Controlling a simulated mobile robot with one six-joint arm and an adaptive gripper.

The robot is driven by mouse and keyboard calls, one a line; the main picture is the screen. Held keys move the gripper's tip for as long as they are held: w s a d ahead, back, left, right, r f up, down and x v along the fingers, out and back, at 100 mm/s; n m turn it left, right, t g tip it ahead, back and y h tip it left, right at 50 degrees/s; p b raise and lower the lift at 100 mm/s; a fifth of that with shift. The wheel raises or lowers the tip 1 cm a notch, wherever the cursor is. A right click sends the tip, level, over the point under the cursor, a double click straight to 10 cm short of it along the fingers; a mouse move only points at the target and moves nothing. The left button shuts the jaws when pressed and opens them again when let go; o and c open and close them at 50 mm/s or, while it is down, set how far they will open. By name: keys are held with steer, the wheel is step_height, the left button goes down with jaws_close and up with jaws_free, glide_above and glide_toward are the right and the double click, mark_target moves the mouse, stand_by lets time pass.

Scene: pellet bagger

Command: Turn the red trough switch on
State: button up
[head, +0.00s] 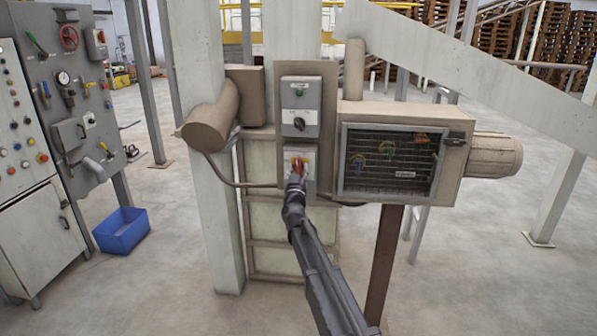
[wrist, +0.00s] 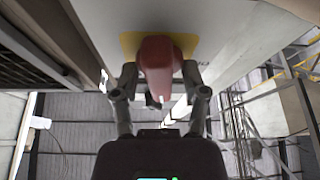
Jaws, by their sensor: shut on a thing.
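The red trough switch (head: 299,164) is a red knob on a yellow plate, on the lower grey box of the brown panel in the head view. In the wrist view the red knob (wrist: 157,62) stands out from its yellow plate between my two fingers. My gripper (head: 297,180) is at the knob, and in the wrist view my gripper (wrist: 159,88) is shut on it, one finger on each side. My fingers hide part of the knob in the head view, so I cannot tell its exact setting.
Above it is a grey box (head: 301,92) with a green button and a black rotary switch. A mesh-fronted cabinet (head: 440,185) stands close on the right. A brown cylinder (head: 210,117) is on the left. A blue bin (head: 121,231) lies on the floor by the control panel (head: 88,60).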

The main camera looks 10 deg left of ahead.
steer(key=shift+m+h, duration=0.6)
steer(key=shift+m, duration=0.6)
steer(key=o, duration=0.8)
steer(key=shift+c, duration=0.2)
steer(key=shift+n, duration=0.6)
